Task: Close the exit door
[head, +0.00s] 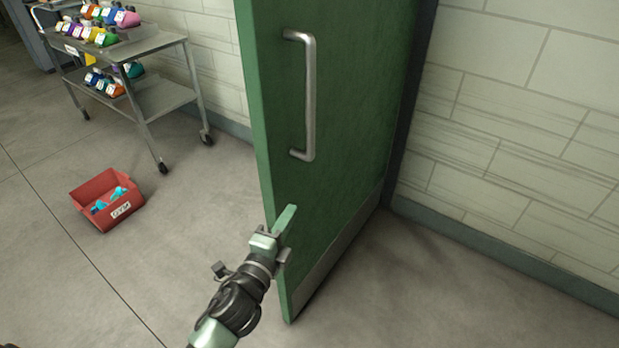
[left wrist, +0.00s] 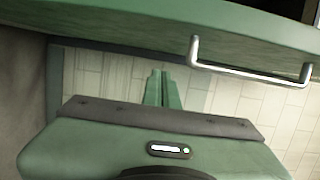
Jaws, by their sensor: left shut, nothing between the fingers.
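The green exit door (head: 345,110) stands open, its free edge toward me and its far side near the brick wall. A metal pull handle (head: 309,95) is on its face; the handle also shows in the left wrist view (left wrist: 250,73). My left gripper (head: 288,215) is shut and empty, low in front of the door's free edge and below the handle. In the left wrist view its closed fingers (left wrist: 162,88) point toward the door (left wrist: 120,22). I cannot tell whether the fingertips touch the door. My right gripper is not in view.
A red bin (head: 92,213) labelled GYM with blue items sits on the floor at left. A metal cart (head: 160,95) with several colourful bags stands behind it by the wall. The floor (head: 450,285) right of the door is clear up to the block wall (head: 530,130).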

